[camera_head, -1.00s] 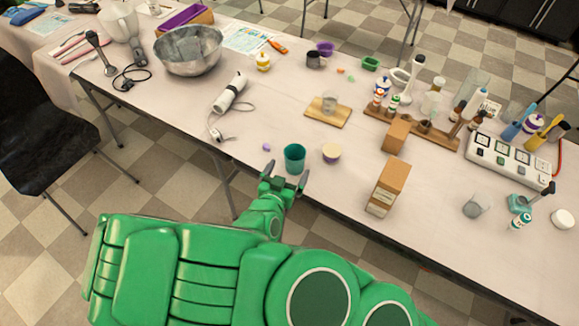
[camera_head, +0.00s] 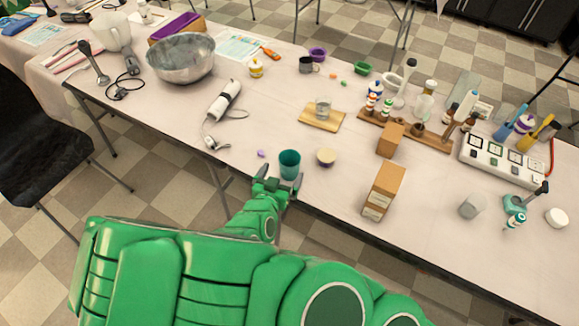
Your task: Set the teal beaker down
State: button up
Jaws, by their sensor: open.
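The teal beaker (camera_head: 289,163) stands upright near the front edge of the long table (camera_head: 330,190). My green gripper (camera_head: 277,182) is open just in front of the beaker, at the table's front edge. Its fingers are close to the beaker's lower front side. Whether a finger touches the beaker, I cannot tell. The beaker's base is partly hidden by the gripper.
A small cream-topped cup (camera_head: 326,157) stands close right of the beaker, and a purple piece (camera_head: 261,153) lies to its left.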

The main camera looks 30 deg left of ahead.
aim_at(293, 153)
jog(key=shift+w+a+r+g, duration=0.15)
jog(key=shift+w+r+g, duration=0.35)
jog(key=shift+r, duration=0.35)
jog(key=shift+d+x, duration=0.1)
jog(key=shift+x, duration=1.85)
jog(key=shift+d+x, duration=0.15)
jog(key=shift+x, duration=1.85)
jog(key=shift+w+r, duration=0.1)
jog(key=shift+c, duration=0.3)
jog(key=c, duration=1.1)
jog(key=shift+r, duration=0.1)
jog(key=shift+r, duration=4.9)
